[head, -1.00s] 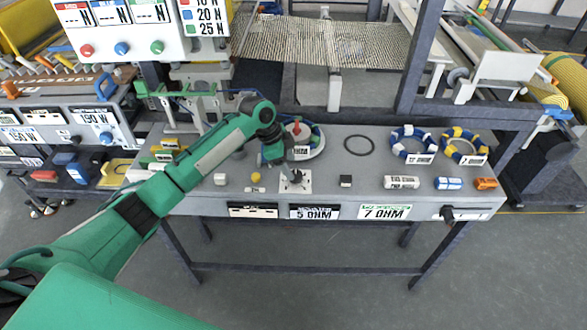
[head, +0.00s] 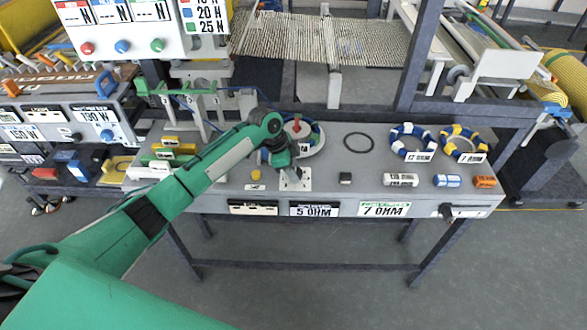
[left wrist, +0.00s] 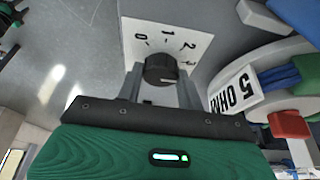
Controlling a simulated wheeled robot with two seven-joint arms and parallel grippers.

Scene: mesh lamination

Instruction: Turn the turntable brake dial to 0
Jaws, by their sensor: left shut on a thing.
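The turntable brake dial (left wrist: 160,69) is a black round knob on a white plate (left wrist: 194,44) marked 0, 1, 2 and 3, seen in the left wrist view. In the head view the plate (head: 296,184) lies on the table's front part, and the gripper hides the knob. My left gripper (left wrist: 161,88) is shut on the dial, one finger on each side. It also shows in the head view (head: 292,178), pointing down over the plate. I cannot tell which number the dial points to. The turntable (head: 316,146) stands just behind. My right gripper is not in view.
A dark ring (head: 358,142), a small black block (head: 345,178), a white labelled roll (head: 400,180) and two striped coils (head: 412,143) lie to the right. A yellow knob (head: 256,175) is close on the left. The table between the plate and the black block is clear.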

